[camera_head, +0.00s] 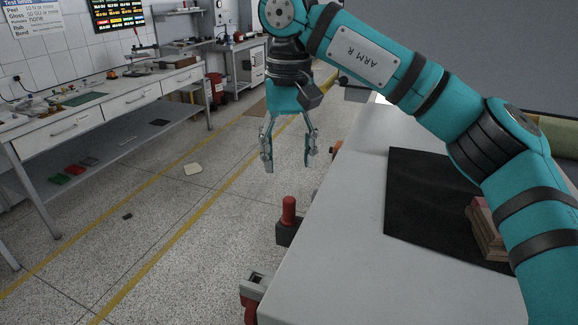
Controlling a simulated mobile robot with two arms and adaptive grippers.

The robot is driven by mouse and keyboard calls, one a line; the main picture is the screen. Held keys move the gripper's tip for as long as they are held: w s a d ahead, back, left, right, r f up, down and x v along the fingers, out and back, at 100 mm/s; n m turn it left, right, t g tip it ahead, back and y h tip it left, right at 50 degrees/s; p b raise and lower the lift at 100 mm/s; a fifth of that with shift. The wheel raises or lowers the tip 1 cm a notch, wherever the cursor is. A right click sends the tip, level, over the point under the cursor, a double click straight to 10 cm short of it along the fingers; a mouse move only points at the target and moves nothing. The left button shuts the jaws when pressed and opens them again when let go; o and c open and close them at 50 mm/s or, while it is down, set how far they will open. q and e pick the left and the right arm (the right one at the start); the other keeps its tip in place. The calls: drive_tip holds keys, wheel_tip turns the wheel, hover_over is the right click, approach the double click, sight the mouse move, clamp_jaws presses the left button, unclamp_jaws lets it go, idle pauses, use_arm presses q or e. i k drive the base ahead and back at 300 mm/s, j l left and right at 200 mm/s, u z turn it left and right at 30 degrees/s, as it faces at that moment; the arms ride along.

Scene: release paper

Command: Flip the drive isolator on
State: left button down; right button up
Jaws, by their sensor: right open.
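A red-capped handle (288,211) stands upright on a dark box (290,232) at the left edge of the grey machine top. It looks like the drive isolator, but no label can be read, and I cannot tell its switch position. My right gripper (289,160) hangs fingers down above this handle in the picture, with its two fingers apart and nothing between them. It appears clear of the handle. My left gripper is not in view.
The grey machine top (340,270) carries a black mat (415,205) and a stack of wooden blocks (486,232). Another red and grey fitting (252,290) sticks out at its near left edge. A long workbench (95,112) lines the left wall. The floor (150,215) between is mostly clear.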

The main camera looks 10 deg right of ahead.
sight(251, 306)
drive_tip(key=k, duration=1.5)
